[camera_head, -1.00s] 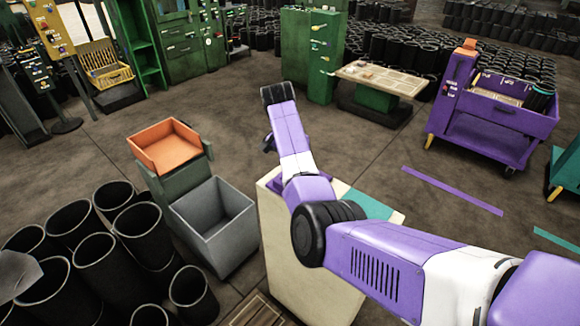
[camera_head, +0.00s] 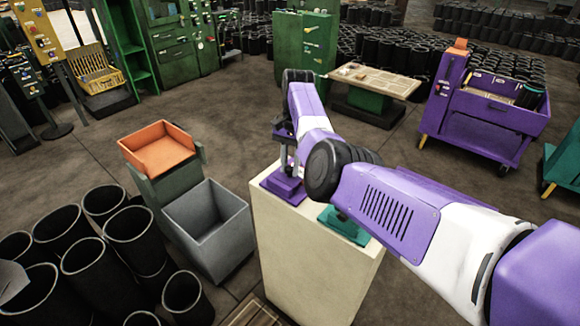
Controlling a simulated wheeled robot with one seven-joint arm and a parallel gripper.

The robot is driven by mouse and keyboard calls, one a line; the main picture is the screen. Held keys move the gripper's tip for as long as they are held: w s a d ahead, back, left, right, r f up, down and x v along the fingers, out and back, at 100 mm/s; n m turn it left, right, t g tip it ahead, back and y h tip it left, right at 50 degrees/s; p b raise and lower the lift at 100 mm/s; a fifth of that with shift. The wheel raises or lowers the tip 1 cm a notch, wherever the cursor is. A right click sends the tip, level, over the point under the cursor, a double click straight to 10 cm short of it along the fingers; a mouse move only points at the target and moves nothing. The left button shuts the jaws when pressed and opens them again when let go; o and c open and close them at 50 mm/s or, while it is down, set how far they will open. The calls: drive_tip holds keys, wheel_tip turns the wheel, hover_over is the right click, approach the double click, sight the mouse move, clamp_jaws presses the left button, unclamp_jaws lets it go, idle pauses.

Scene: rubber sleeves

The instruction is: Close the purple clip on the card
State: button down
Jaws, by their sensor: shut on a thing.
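The purple clip (camera_head: 284,187) sits on the top of the cream cabinet (camera_head: 310,258), near its left corner. My gripper (camera_head: 289,160) points down from the end of my arm, right over the purple clip, and is shut on it. The fingers are small and partly hidden, so the exact part held is unclear. I cannot make out the card or how far the clip is closed. A teal clip (camera_head: 345,226) sits on the same top to the right, partly under my forearm.
A grey open bin (camera_head: 210,225) and an orange tray (camera_head: 158,148) stand left of the cabinet. Several black rubber sleeves (camera_head: 125,250) crowd the lower left. A purple cart (camera_head: 490,120) stands at the right. The floor behind the cabinet is clear.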

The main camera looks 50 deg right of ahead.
drive_tip(key=shift+f, duration=0.1)
drive_tip(key=c, duration=1.2)
unclamp_jaws()
drive_tip(key=shift+w+d+r+b, duration=0.1)
drive_tip(key=shift+d+r+b, duration=0.15)
drive_tip(key=shift+r, duration=1.05)
drive_tip(key=shift+w+d+r+b, duration=0.1)
drive_tip(key=shift+d+r+b, duration=0.15)
drive_tip(key=shift+r, duration=1)
drive_tip(key=shift+d+r+b, duration=0.2)
drive_tip(key=shift+d+r, duration=0.1)
drive_tip(key=shift+r, duration=1)
drive_tip(key=shift+a+f, duration=0.1)
